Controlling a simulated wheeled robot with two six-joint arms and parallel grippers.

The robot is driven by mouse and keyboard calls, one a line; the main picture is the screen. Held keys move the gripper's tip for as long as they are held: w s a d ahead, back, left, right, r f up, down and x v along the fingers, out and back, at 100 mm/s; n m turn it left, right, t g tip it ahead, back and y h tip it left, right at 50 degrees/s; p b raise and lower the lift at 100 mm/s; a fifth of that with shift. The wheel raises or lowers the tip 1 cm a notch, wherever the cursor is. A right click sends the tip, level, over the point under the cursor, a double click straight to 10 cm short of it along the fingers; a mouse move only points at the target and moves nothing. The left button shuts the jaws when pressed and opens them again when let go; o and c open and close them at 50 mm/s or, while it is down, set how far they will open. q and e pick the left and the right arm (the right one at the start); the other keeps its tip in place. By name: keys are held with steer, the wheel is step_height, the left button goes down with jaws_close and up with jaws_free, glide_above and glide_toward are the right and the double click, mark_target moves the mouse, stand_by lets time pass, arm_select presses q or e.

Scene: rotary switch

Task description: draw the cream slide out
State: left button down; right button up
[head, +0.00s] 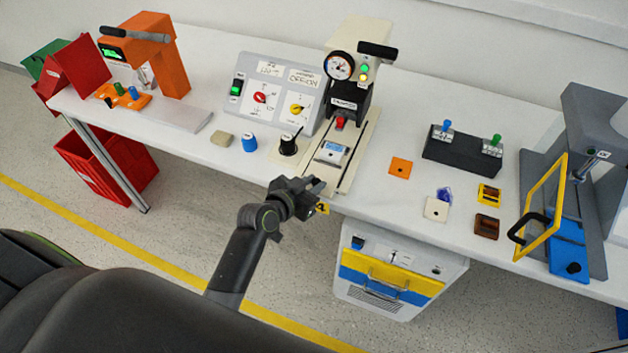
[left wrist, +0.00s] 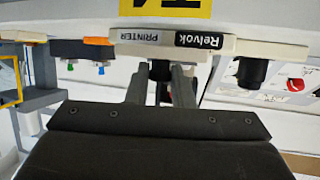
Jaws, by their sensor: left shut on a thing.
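The cream slide (head: 327,172) lies at the front of the tabletop press with the round gauge (head: 340,66), and a small pale block with a blue face (head: 332,148) sits on it. My left gripper (head: 316,187) is at the slide's front end, at the table's front edge. In the left wrist view the left gripper (left wrist: 160,75) is shut on a dark part below the cream front edge labelled PRINTER (left wrist: 150,37). The fingers hide much of that part. My right gripper is not in view.
A black knob (head: 288,145) and a blue knob (head: 249,142) stand left of the slide. An orange plate (head: 400,167) lies to its right. A cabinet with a yellow and blue front (head: 392,275) stands below the table. The floor in front of the slide is open.

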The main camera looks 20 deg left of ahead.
arm_select(q)
steer(key=c, duration=1.6)
jaws_free()
steer(key=shift+s+f, duration=0.1)
steer(key=shift+f, duration=0.05)
steer(key=shift+o, duration=1.2)
steer(key=shift+s, duration=0.1)
steer(key=shift+o, duration=0.5)
steer(key=shift+s+a+r, duration=0.1)
steer(key=shift+s+r, duration=0.05)
steer(key=shift+r, duration=0.05)
steer(key=shift+s+a+r, duration=0.1)
steer(key=shift+s, duration=0.25)
steer(key=b+v, duration=0.2)
steer(key=v, duration=1.4)
steer(key=shift+s+r, duration=0.2)
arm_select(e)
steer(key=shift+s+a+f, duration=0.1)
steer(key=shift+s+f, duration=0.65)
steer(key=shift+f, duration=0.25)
